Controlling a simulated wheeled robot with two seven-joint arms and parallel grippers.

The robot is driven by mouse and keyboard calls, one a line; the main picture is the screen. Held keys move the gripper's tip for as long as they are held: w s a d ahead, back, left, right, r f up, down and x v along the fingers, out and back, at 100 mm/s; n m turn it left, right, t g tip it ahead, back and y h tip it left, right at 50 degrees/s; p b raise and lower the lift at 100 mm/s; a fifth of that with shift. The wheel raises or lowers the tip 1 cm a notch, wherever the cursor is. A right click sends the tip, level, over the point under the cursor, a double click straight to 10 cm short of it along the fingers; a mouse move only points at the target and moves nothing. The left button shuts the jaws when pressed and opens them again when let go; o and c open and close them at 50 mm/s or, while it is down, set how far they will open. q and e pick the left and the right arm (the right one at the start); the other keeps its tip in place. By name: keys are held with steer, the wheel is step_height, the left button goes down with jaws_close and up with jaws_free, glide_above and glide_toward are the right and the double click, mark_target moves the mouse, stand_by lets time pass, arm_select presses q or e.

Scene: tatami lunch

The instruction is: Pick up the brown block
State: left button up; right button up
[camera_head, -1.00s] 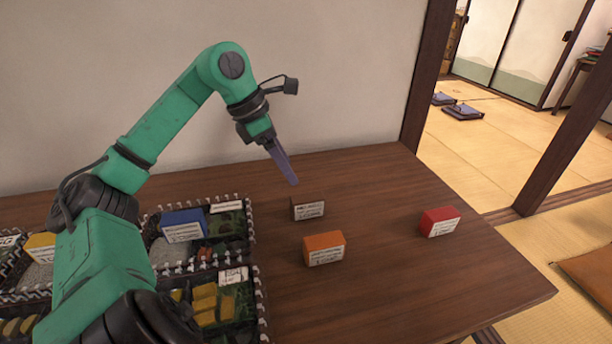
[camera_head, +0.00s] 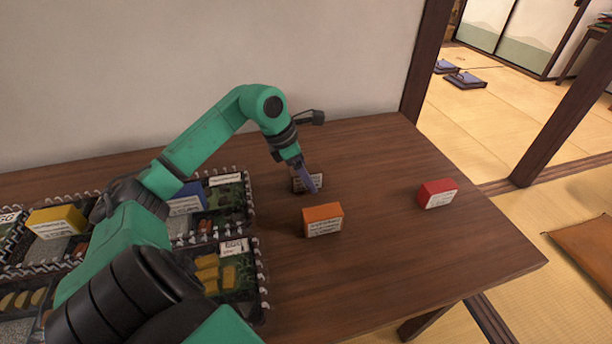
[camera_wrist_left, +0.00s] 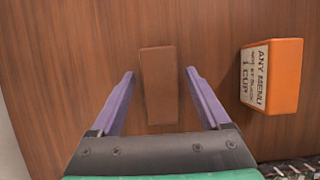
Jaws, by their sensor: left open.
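The brown block (camera_head: 299,185) stands on the table behind the orange block, partly hidden by my left gripper in the head view. In the left wrist view the brown block (camera_wrist_left: 158,86) lies between my two purple fingers, with a gap on each side. My left gripper (camera_head: 312,188) is open and points down at the block; it also shows in the left wrist view (camera_wrist_left: 158,75). The fingers do not touch the block there. My right gripper is not in view.
An orange block (camera_head: 322,220) stands close by, outside the fingers. A red block (camera_head: 437,193) is farther right on the table (camera_head: 400,255). Compartment trays (camera_head: 262,285) hold a blue block (camera_head: 187,200) and a yellow block (camera_head: 57,221) on the left.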

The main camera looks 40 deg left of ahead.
arm_select(q)
steer(key=shift+r, duration=0.1)
jaws_close()
